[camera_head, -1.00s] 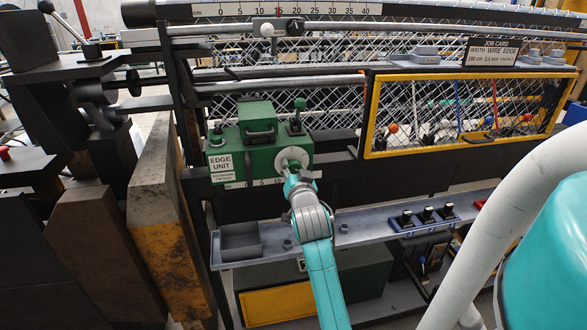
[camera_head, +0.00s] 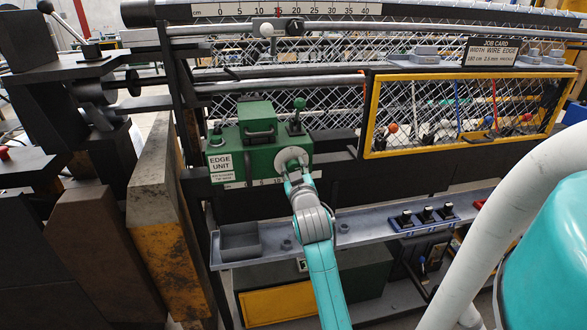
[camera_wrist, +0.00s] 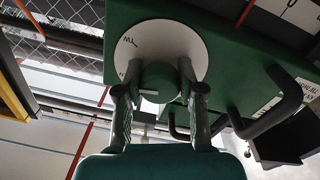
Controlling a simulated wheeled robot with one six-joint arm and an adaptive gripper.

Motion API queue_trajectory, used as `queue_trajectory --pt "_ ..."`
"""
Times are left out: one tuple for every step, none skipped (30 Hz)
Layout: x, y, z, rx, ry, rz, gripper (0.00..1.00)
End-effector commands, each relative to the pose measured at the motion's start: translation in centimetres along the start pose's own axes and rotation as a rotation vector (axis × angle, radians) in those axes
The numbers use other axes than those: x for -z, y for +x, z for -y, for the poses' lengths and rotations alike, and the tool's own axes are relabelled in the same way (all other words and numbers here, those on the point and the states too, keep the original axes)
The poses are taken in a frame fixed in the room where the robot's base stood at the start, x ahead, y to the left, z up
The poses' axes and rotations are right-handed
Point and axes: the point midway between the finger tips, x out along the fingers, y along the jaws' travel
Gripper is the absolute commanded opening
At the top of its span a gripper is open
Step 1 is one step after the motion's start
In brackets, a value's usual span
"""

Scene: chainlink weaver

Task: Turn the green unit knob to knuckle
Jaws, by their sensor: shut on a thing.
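The green edge unit (camera_head: 255,158) is a box on the machine's front rail, with an "EDGE UNIT" label on its left. On its right front is a round white dial (camera_head: 290,157), partly hidden behind my gripper (camera_head: 292,174). In the wrist view my gripper (camera_wrist: 162,92) has one finger on each side of the green knob (camera_wrist: 161,78) and is shut on it. A pale line shows on the knob. The white dial plate (camera_wrist: 150,38) behind it carries a small mark and lettering at its upper left, too small to read surely. Other dial marks are hidden.
A yellow-framed mesh guard (camera_head: 372,120) is to the right. A grey shelf (camera_head: 370,232) with a tray (camera_head: 240,243) runs below the unit.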

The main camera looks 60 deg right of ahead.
Motion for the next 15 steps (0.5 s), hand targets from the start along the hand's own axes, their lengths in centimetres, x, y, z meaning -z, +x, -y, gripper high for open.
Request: queue_trajectory --pt "-0.08 0.0 -0.02 0.001 -0.037 0.0 0.03" --pt "-0.07 0.0 -0.02 0.001 -0.062 -0.001 0.03" --pt "-0.07 0.0 -0.03 0.001 -0.093 -0.003 0.03" --pt "-0.07 0.0 -0.04 0.002 -0.116 -0.003 0.03" --pt "-0.07 0.0 -0.04 0.002 -0.137 -0.004 0.03" --pt "-0.06 0.0 -0.05 0.002 -0.164 -0.006 0.03" --pt "-0.06 0.0 -0.06 0.002 -0.184 -0.006 0.03" --pt "-0.06 0.0 -0.06 0.003 -0.202 -0.007 0.03" --pt "-0.06 0.0 -0.07 0.003 -0.224 -0.008 0.03" --pt "-0.06 0.0 -0.07 0.003 -0.24 -0.009 0.03" --pt "-0.06 0.0 -0.07 0.003 -0.254 -0.009 0.03" --pt "-0.06 0.0 -0.07 0.004 -0.272 -0.01 0.03" --pt "-0.06 0.0 -0.07 0.004 -0.284 -0.01 0.03" --pt "-0.06 0.0 -0.07 0.004 -0.295 -0.011 0.03" --pt "-0.05 0.0 -0.07 0.005 -0.307 -0.011 0.03"
